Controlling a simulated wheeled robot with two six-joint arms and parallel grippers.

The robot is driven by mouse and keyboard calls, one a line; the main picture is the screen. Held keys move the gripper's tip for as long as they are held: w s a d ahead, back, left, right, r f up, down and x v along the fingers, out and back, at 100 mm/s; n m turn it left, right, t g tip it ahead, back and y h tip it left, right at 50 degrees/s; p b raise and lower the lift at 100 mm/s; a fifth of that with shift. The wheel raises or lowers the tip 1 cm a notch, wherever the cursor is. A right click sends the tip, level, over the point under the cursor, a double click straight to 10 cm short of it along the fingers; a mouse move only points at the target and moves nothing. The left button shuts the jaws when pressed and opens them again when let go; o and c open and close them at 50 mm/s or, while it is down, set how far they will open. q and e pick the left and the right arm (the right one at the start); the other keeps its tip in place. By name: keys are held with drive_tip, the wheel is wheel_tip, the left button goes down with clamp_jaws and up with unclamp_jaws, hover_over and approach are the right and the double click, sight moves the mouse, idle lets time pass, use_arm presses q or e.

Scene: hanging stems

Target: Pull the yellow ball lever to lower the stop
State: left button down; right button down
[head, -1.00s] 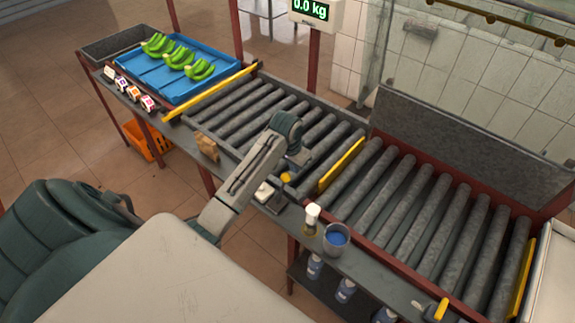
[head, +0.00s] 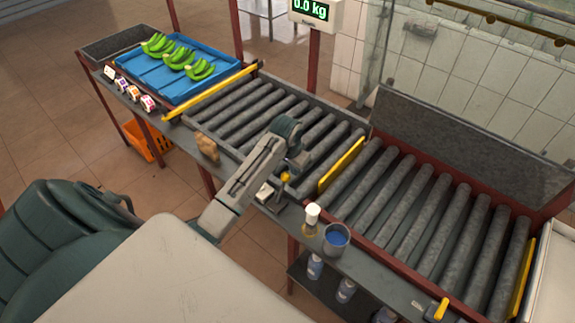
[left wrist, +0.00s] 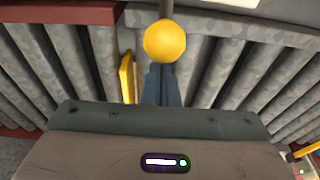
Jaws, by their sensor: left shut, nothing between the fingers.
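The yellow ball (head: 285,177) of the lever is at the front edge of the conveyor, partly hidden by my left arm. In the left wrist view the ball (left wrist: 165,40) is large, on a dark rod, just beyond the fingertips. My left gripper (left wrist: 161,72) is shut and empty, its fingers close below the ball in that view; I cannot tell whether they touch it. A yellow bar (head: 341,165), apparently the stop, stands upright across the rollers to the right of the ball. My right gripper is not in view.
A blue tray (head: 148,82) with green bananas is at the upper left. A blue-filled cup (head: 336,238) and a white-capped bottle (head: 311,220) stand on the front ledge, right of my gripper. A brown object (head: 207,147) is to the left. The rollers are clear.

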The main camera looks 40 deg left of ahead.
sight(280, 192)
use_arm(q)
drive_tip(key=shift+f, duration=0.95)
drive_tip(key=shift+s+p, duration=0.4)
drive_tip(key=shift+s, duration=0.8)
drive_tip(key=shift+s+a, duration=0.2)
drive_tip(key=shift+s, duration=1.5)
drive_tip(key=shift+s+a, duration=0.15)
drive_tip(key=shift+s, duration=1.55)
drive_tip(key=shift+w, duration=0.7)
drive_tip(key=shift+r, duration=0.25)
wheel_tip(280, 192, up, 10)
drive_tip(key=shift+f, duration=0.25)
